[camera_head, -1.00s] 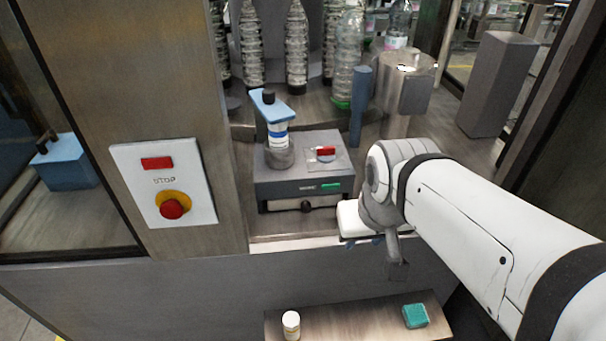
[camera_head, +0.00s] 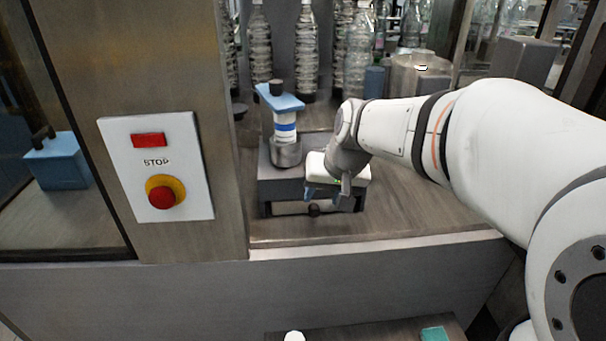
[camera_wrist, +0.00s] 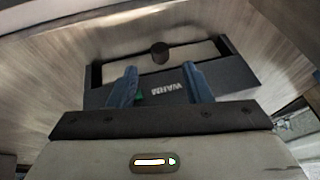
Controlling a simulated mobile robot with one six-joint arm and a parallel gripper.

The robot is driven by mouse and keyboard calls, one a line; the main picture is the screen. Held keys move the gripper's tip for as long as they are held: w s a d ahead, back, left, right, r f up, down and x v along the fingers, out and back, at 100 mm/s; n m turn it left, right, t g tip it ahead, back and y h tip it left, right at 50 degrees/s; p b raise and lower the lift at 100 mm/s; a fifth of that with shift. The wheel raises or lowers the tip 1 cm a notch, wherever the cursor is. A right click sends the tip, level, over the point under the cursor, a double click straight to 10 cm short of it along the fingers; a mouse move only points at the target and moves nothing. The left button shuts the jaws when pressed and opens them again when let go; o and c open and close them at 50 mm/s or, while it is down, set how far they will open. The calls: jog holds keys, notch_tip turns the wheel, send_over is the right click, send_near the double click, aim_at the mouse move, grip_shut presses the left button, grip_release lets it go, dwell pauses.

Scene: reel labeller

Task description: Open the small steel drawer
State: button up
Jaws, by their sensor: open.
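The small steel drawer (camera_head: 290,209) sits low in the front of a dark grey box (camera_head: 283,183). Its round dark knob (camera_head: 314,211) shows at the middle of its front. In the wrist view the drawer front (camera_wrist: 190,52) and knob (camera_wrist: 159,52) lie beyond the fingertips, and the drawer looks shut. My gripper (camera_head: 327,198) is open, with its blue fingers apart and nothing between them. It hangs just above and in front of the box. In the wrist view the fingertips (camera_wrist: 156,72) reach over the box's lettered edge, either side of the knob's line. My wrist hides the box's right part.
A red stop button (camera_head: 166,192) is on the panel at left. Glass bottles (camera_head: 306,50) stand behind. The bench (camera_head: 400,215) to the right is clear.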

aim_at(316, 209)
jog(key=x, duration=0.6)
jog(key=shift+c, duration=0.3)
grip_shut()
